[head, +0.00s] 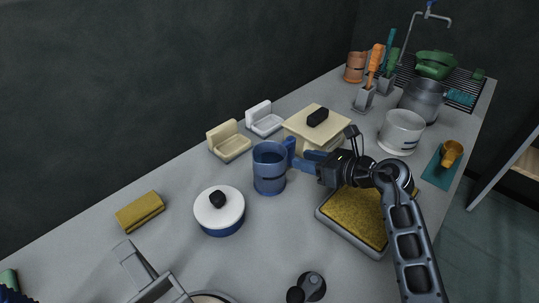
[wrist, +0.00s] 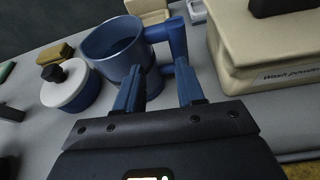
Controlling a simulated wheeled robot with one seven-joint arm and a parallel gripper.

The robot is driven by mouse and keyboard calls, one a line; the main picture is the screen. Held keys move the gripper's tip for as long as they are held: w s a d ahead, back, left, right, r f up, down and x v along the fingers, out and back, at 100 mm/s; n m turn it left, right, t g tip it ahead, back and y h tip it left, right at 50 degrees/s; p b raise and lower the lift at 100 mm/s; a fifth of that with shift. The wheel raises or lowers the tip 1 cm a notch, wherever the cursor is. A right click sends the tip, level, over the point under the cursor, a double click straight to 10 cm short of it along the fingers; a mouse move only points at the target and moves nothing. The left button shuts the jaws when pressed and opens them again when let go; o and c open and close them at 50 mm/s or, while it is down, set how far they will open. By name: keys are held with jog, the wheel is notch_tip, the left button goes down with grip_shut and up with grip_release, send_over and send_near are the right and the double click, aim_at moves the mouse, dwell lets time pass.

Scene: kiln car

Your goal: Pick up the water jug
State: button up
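A blue jug (head: 269,170) stands upright on the grey counter, with its handle on the right side. In the wrist view the jug (wrist: 112,52) is just ahead of my gripper (wrist: 160,76), and its open top and handle show. My gripper (head: 298,163) is open, with its two blue fingers spread apart and pointing at the handle. The lower part of the handle shows between or just beyond the fingertips. I cannot tell whether the fingers touch it.
A cream wash powder box (head: 309,133) stands close behind my gripper. A white-lidded blue pot (head: 219,211) is left of the jug. A tray with a yellow pad (head: 352,213) lies under my wrist. Cream (head: 229,141) and white (head: 264,119) holders stand behind.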

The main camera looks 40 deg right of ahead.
aim_at(294, 151)
jog(key=shift+g+h, duration=0.3)
jog(key=w+f, duration=0.1)
jog(key=w, duration=0.1)
jog(key=w+d+f, duration=0.1)
jog(key=w, duration=0.2)
jog(key=w+d+f, duration=0.1)
jog(key=w, duration=0.1)
jog(key=shift+w+d+f, duration=0.1)
jog(key=shift+w, duration=0.3)
grip_shut()
dwell(0.9)
